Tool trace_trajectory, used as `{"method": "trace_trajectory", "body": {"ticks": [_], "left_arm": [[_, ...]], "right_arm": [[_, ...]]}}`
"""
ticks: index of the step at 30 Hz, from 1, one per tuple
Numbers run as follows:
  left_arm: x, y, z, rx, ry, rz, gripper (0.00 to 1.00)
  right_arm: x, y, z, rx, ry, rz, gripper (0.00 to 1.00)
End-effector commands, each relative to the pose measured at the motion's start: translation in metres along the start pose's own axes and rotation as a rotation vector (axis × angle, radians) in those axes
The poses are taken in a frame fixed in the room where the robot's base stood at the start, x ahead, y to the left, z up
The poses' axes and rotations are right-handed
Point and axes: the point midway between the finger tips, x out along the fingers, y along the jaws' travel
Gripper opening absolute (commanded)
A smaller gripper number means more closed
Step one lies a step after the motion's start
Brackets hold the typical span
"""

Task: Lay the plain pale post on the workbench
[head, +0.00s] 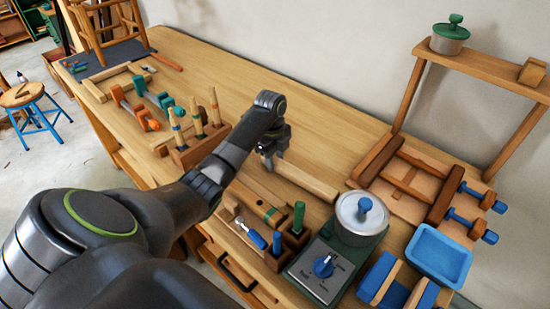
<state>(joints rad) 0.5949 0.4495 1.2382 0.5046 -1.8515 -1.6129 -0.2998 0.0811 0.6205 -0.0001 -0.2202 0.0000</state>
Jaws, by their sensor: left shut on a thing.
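The plain pale post (308,181) is a long square wooden bar near the middle of the workbench (335,133). My left gripper (270,159) is shut on the far left end of this post. The post slants down to the right, beyond the tool box. I cannot tell whether its underside touches the bench top or hangs just above it. My left arm comes in from the lower left and hides part of the bench. My right gripper is not in view.
A banded wooden post (264,211) lies left of the pale post. A tool box (235,232) and a scale (325,262) stand at the front. A wooden frame (405,178) and blue tray (440,255) are at right. The bench's back strip is clear.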

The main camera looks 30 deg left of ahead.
Motion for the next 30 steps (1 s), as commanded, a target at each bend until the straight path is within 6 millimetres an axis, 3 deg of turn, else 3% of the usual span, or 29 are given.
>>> {"method": "trace_trajectory", "body": {"ticks": [18, 19, 21, 24, 30], "left_arm": [[0.0054, -0.0003, 0.0001, 0.0, 0.001, -0.001, 0.05], [0.0054, -0.0004, 0.0001, 0.0, 0.0, -0.002, 0.35], [0.0053, -0.0004, 0.0001, 0.0, 0.0, -0.001, 0.44], [0.0054, -0.0003, 0.0001, 0.0, 0.0, -0.001, 0.57], [0.0055, -0.0002, 0.0001, 0.0, 0.0, -0.001, 0.58]], "right_arm": [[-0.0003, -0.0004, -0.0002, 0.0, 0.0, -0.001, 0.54], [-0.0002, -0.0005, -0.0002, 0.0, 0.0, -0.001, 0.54], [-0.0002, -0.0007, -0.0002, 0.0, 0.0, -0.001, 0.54], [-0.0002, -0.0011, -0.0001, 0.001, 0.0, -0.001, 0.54], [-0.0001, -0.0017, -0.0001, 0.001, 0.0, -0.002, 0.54]]}}
